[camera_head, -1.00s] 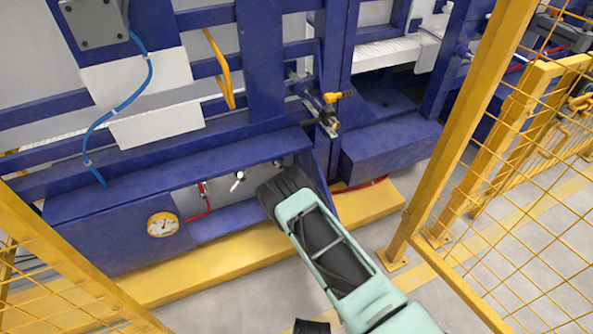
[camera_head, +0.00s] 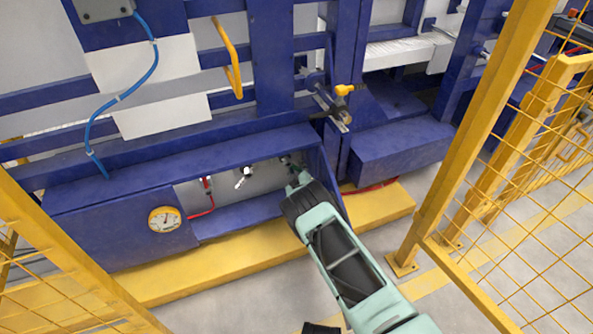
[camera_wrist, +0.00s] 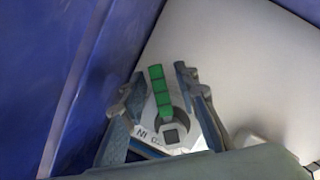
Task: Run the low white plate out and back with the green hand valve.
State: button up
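The green hand valve (camera_wrist: 158,92) shows in the wrist view as a green segmented lever on a round metal body with a square centre. My gripper (camera_wrist: 158,78) is open, with one finger on each side of the lever and visible gaps between. In the head view my gripper (camera_head: 299,181) reaches into the right end of the recess under the blue machine, and I cannot make out the valve's green lever there. The low white plate (camera_head: 160,116) lies against the blue frame at the left, below another white panel (camera_head: 145,68).
A white-handled valve (camera_head: 243,177) and a red-handled valve with a red hose (camera_head: 206,190) sit left of my gripper. A round gauge (camera_head: 164,219) is further left. A blue wall (camera_wrist: 60,80) stands close at the left. Yellow mesh fencing (camera_head: 500,200) flanks both sides.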

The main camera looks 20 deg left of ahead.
jog(key=shift+c, duration=0.3)
grip_shut()
